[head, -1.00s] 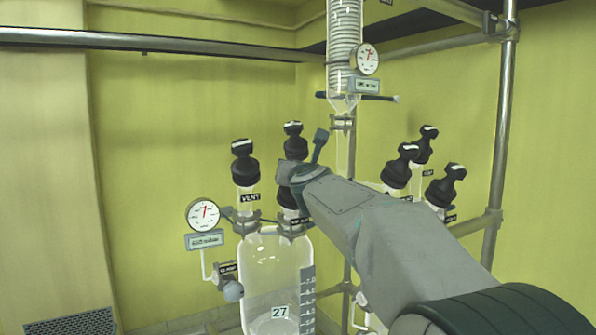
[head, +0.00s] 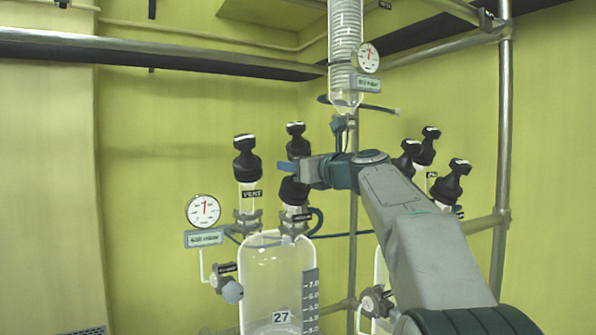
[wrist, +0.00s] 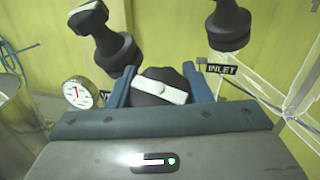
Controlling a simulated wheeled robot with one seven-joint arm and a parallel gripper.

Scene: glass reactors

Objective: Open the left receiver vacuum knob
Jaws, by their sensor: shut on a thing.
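The left receiver is the glass vessel (head: 270,262) marked 27 in the head view. My gripper (head: 290,168) is at the front knob, from the right. In the wrist view its blue fingers (wrist: 160,88) are shut on either side of this black knob (wrist: 150,78), which has a white bar (wrist: 160,92) on top, slanting slightly down to the right. In the head view my gripper hides part of the knob.
A round gauge (head: 203,211) is left of the vessel. A condenser coil (head: 345,50) with another gauge (head: 368,57) hangs above. More black knobs (head: 448,182) stand to the right, partly behind my arm. A metal pole (head: 503,150) is at the right. The wrist view shows a knob labelled INLET (wrist: 228,25).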

